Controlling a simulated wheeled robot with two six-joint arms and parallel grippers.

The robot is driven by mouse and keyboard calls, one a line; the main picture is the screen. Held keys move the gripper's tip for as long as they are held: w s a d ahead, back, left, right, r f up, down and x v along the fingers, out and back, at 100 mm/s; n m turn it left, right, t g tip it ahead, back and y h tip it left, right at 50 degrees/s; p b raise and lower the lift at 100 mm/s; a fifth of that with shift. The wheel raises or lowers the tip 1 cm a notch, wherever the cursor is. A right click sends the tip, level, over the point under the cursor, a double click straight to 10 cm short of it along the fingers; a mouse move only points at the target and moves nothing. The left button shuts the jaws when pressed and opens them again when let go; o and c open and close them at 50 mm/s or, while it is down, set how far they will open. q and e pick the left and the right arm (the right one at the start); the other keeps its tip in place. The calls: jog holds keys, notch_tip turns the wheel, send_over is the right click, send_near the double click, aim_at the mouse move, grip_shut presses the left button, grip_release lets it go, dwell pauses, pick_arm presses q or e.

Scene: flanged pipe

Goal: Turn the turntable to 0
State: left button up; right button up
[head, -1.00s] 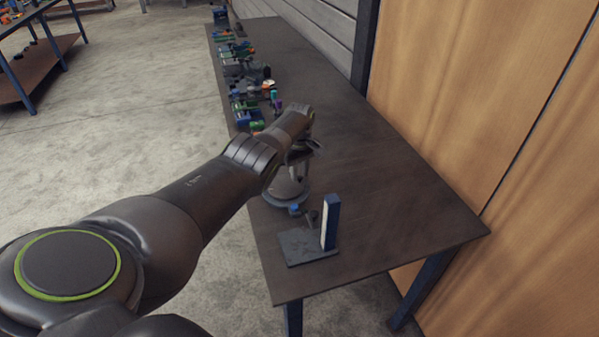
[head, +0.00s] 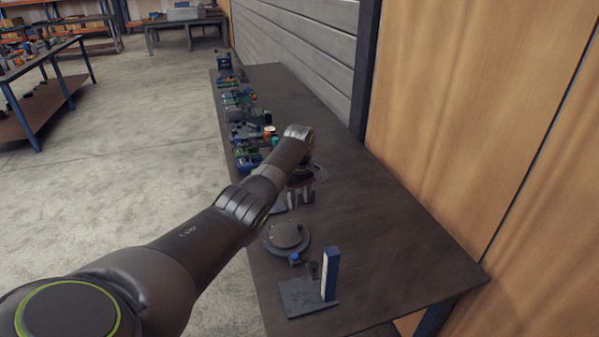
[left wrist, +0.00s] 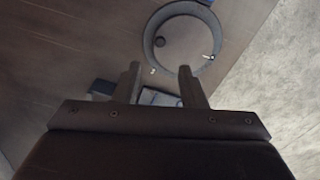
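The turntable (head: 287,235) is a round dark grey disc on a wider round base, on the bench left of the middle. It has a small dark knob near its rim, and a small blue part sits at its near edge. In the left wrist view the turntable (left wrist: 183,68) shows at top centre, with the knob and a small white mark; its digits are unreadable. My left gripper (head: 300,197) is beyond the turntable, apart from it. In the left wrist view its fingers (left wrist: 160,80) are spread with nothing held. My right gripper is out of view.
A dark plate (head: 303,297) with an upright blue and white block (head: 330,274) stands nearer than the turntable. A grey item (head: 279,208) is partly hidden by my left arm. Several small coloured parts line the bench's left edge. The bench's right side is clear.

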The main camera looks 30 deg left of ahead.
pick_arm(q)
notch_tip(320, 180, up, 8)
jog(key=b, duration=0.1)
jog(key=shift+r, duration=0.2)
jog(key=shift+f, duration=0.15)
dwell(0.3)
